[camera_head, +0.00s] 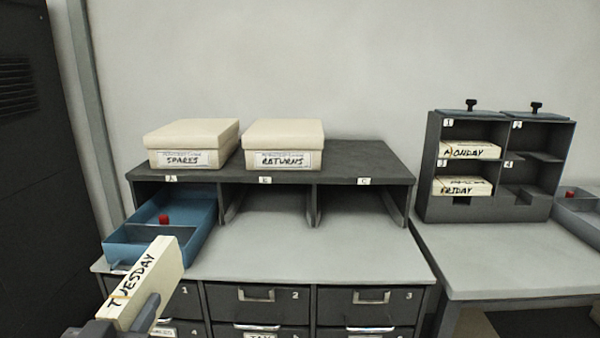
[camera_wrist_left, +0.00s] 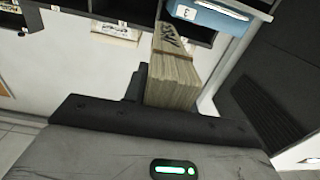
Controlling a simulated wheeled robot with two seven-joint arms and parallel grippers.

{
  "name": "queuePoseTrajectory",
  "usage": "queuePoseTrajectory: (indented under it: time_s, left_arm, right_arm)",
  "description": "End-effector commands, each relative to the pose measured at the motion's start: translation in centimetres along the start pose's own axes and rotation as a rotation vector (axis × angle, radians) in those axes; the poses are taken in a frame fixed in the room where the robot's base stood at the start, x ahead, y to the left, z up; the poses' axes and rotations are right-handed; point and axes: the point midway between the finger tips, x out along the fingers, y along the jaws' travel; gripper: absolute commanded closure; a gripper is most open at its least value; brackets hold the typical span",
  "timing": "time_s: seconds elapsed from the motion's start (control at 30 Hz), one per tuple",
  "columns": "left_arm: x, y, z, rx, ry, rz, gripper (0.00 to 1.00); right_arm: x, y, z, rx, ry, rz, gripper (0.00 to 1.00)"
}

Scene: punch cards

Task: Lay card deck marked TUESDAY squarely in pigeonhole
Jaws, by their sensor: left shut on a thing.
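The TUESDAY card deck (camera_head: 152,280) is a cream block held tilted at the lower left of the head view, in front of the blue tray. My left gripper (camera_head: 128,318) is shut on its lower end. In the left wrist view the deck (camera_wrist_left: 173,80) stands out from the gripper, its card edges showing. The pigeonhole rack (camera_head: 432,170) stands at the right, with holes numbered 1 to 4. The MONDAY deck (camera_head: 470,150) and FRIDAY deck (camera_head: 462,186) lie in its left column. The right column (camera_head: 532,150) looks empty. My right gripper is not in view.
A blue tray (camera_head: 125,254) with a red piece (camera_head: 164,219) sits in bay A of the grey shelf (camera_head: 300,158). SPARES (camera_head: 190,142) and RETURNS (camera_head: 284,145) boxes stand on top. The grey counter (camera_head: 310,250) is clear. Another tray (camera_head: 580,212) lies at the far right.

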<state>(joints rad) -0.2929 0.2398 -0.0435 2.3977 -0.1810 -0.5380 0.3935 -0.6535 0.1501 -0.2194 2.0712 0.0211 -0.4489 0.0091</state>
Motion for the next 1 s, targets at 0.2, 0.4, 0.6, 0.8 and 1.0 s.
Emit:
queuePoseTrajectory:
  time_s: [0.2, 0.4, 0.6, 0.8, 1.0]
  left_arm:
    - [-2.2, 2.5, 4.6, 0.000, -0.007, -0.015, 1.00]
    - [-3.6, 4.1, 6.7, 0.017, -0.003, -0.019, 1.00]
    - [-3.8, 4.4, 6.8, 0.028, -0.002, -0.014, 1.00]
    - [-3.8, 4.3, 6.8, 0.019, 0.000, -0.019, 1.00]
    - [-3.7, 4.3, 6.8, 0.022, 0.002, -0.018, 1.00]
  right_arm:
    - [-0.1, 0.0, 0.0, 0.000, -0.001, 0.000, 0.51]
    - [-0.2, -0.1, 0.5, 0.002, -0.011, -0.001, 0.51]
    - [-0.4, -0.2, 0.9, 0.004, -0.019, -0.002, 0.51]
    - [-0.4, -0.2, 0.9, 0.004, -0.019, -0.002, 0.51]
    - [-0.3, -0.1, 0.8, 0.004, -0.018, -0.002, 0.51]
